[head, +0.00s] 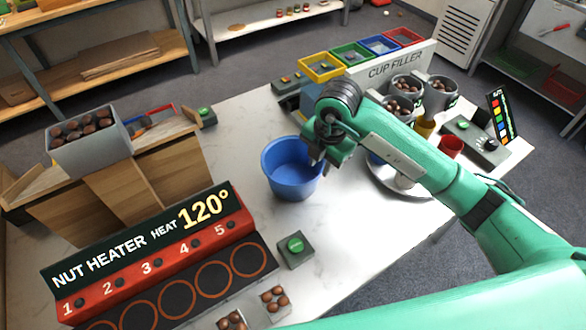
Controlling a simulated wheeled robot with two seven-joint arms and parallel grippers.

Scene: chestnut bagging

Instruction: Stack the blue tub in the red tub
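The blue tub (284,184) stands upright on the white table, looks empty, and has its open top facing up. My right gripper (318,162) is at the tub's right rim, pointing down. Its fingers are small and partly hidden, so I cannot tell whether they grip the rim. I see no red tub of similar size. A small red cup (450,147) stands on the right of the table, and a red bin (403,36) sits on the cup filler. My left gripper is not in view.
The nut heater (150,262) fills the front left, with a green-button box (295,250) beside it. The cup filler (400,64) and nut-filled cups (440,94) stand behind my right arm. White table (235,135) is clear left of the tub.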

